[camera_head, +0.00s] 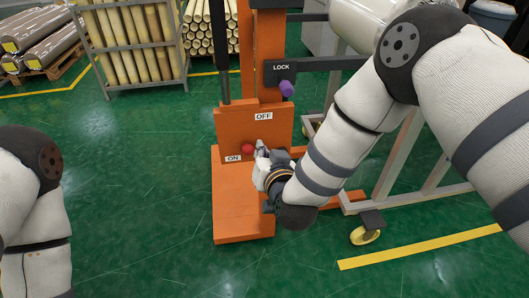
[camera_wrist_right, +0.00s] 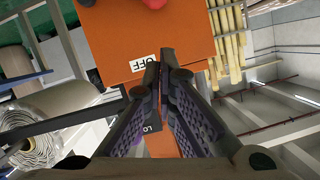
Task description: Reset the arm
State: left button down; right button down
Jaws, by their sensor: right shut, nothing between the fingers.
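My right gripper (camera_head: 262,148) is in front of the orange machine's control box (camera_head: 230,130), close to a red button (camera_head: 248,149) between the ON and OFF labels. In the right wrist view, the gripper's fingers (camera_wrist_right: 160,75) are together at the tips with nothing between them. The red button (camera_wrist_right: 97,20) shows at the top edge there, apart from the fingertips. Whether the gripper touches the box cannot be told. My left arm shows at the left edge of the head view, but its gripper is out of view.
A purple knob (camera_head: 286,89) sits under the LOCK label above the box. A grey wheeled frame (camera_head: 410,150) bearing a wrapped roll (camera_head: 355,22) stands at right, beside my right arm. A rack of yellow rolls (camera_head: 135,45) stands behind. Green floor (camera_head: 130,200) is clear at left.

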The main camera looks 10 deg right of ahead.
jog(key=s+d+f+n+g, duration=0.1)
jog(key=s+d+f+g, duration=0.4)
jog(key=s+f, duration=0.55)
jog(key=s+d+f+n+g, duration=0.1)
jog(key=s+d+f+g, duration=0.35)
jog(key=s+f, duration=0.65)
jog(key=s+d+r+g+h, duration=0.1)
jog(key=s+d+g, duration=0.2)
jog(key=s, duration=0.9)
jog(key=s+d+r+g, duration=0.2)
jog(key=s+d+g, duration=0.1)
jog(key=s, duration=1)
jog(key=shift+d+r+g+h, duration=0.25)
jog(key=shift+g+h, duration=0.15)
jog(key=shift+g, duration=0.15)
